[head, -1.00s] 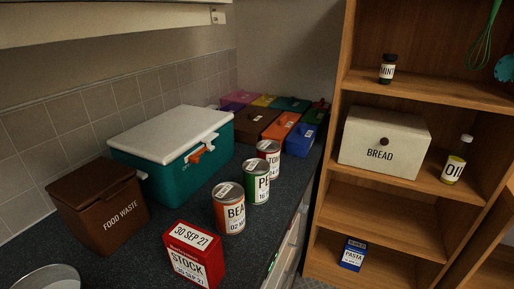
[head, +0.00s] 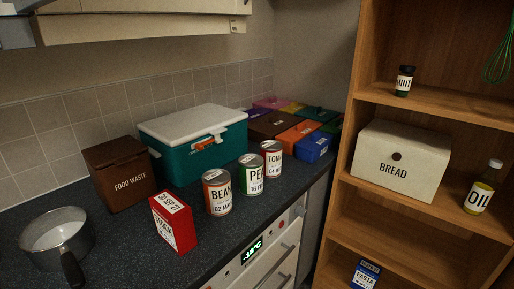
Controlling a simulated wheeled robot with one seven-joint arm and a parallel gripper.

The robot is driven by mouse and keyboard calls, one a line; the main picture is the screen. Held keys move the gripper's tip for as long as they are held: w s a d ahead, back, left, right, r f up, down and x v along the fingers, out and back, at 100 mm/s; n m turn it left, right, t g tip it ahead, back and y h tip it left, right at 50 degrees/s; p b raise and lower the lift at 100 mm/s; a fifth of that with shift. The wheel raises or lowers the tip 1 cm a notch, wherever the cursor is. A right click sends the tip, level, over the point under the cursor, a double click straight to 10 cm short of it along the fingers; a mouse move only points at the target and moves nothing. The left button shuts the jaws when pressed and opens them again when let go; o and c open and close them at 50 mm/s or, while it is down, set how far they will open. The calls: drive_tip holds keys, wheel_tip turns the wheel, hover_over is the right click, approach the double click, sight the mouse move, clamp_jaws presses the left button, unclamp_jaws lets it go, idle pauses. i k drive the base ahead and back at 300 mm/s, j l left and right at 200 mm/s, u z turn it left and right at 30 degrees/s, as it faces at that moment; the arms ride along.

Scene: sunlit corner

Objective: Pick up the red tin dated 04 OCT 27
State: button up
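The red tin (head: 272,163) stands upright on the dark counter, the farthest of three tins in a row. Its label starts with "TOM" and its date seems to begin with 04; the rest is too small to read. The green PEA tin (head: 250,176) stands just in front of it to the left, dated 16 and a blurred month. The orange BEAN tin (head: 217,194) is nearest, dated 02. My gripper is not in view.
A red stock box (head: 175,222), a pan (head: 57,240), a brown food waste bin (head: 123,177) and a teal cool box (head: 200,150) share the counter (head: 120,245). Coloured boxes (head: 310,148) stand behind the tins. A wooden shelf unit (head: 365,185) stands at right.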

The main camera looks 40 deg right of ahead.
sight(271, 151)
drive_tip(key=l+u, duration=0.1)
drive_tip(key=l, duration=0.85)
drive_tip(key=i+l+z, duration=0.1)
drive_tip(key=i, duration=0.25)
drive_tip(key=i+l+z, duration=0.15)
drive_tip(key=i+l, duration=0.1)
drive_tip(key=i, duration=0.05)
